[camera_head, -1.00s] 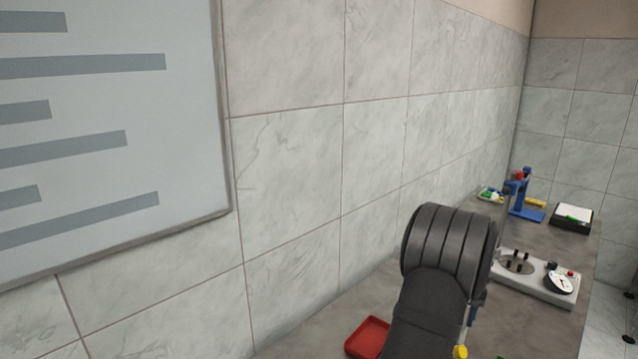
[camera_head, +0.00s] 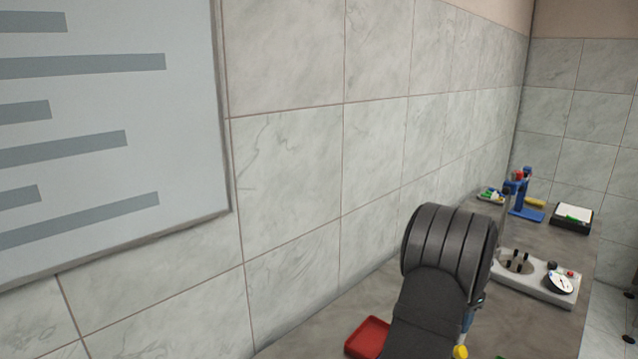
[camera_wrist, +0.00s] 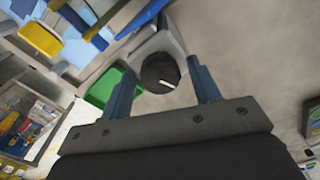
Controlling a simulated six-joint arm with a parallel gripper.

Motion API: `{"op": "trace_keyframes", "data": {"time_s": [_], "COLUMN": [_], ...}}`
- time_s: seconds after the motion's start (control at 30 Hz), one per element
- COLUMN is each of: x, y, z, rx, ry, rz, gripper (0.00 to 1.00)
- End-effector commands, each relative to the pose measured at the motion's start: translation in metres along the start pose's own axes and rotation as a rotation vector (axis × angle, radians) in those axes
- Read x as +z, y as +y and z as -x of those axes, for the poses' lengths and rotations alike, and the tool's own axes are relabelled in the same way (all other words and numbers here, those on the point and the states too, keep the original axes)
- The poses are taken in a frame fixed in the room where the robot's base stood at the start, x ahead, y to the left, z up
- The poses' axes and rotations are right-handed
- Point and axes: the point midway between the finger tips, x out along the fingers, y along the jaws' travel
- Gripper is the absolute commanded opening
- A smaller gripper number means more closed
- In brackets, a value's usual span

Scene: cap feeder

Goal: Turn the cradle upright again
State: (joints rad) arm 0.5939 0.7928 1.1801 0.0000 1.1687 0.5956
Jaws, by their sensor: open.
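In the wrist view, my gripper (camera_wrist: 163,68) is open, with its two blue fingers on either side of a round black knob (camera_wrist: 157,72). The knob carries a short white line and sits on a grey block (camera_wrist: 150,45). I cannot tell whether the fingers touch it. Blue and white parts (camera_wrist: 85,45) lie at the upper left; which of them is the cradle, and how it is tilted, I cannot tell. In the head view my arm hides the gripper and what is at it.
A green tray (camera_wrist: 103,92) is close left of the left finger, and a yellow block (camera_wrist: 40,38) lies farther left. In the head view, a red tray (camera_head: 367,337), a base with a dial (camera_head: 535,278) and a blue stand (camera_head: 525,210) are on the bench. Bare bench lies right of the knob.

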Motion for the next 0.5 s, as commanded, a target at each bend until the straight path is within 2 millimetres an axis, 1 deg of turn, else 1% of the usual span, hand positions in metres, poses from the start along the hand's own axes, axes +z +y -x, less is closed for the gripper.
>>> {"op": "trace_keyframes", "data": {"time_s": [0.07, 0.1, 0.17, 0.2, 0.27, 0.4, 0.5], "x": [0.0, 0.0, 0.0, 0.0, 0.0, 0.0, 0.0], "y": [0.0, 0.0, 0.0, 0.0, 0.0, 0.0, 0.0001], "z": [0.0, 0.0, 0.0, 0.0, 0.0, 0.0, 0.0], "rx": [0.0, 0.0, 0.0, 0.0, 0.0, 0.0, 0.0], "ry": [0.0, 0.0, 0.0, 0.0, 0.0, 0.0, 0.0], "rz": [0.001, 0.001, 0.002, 0.002, 0.002, 0.023, 0.105], "gripper": [0.56, 0.48, 0.37, 0.29, 0.17, 0.16, 0.16]}}
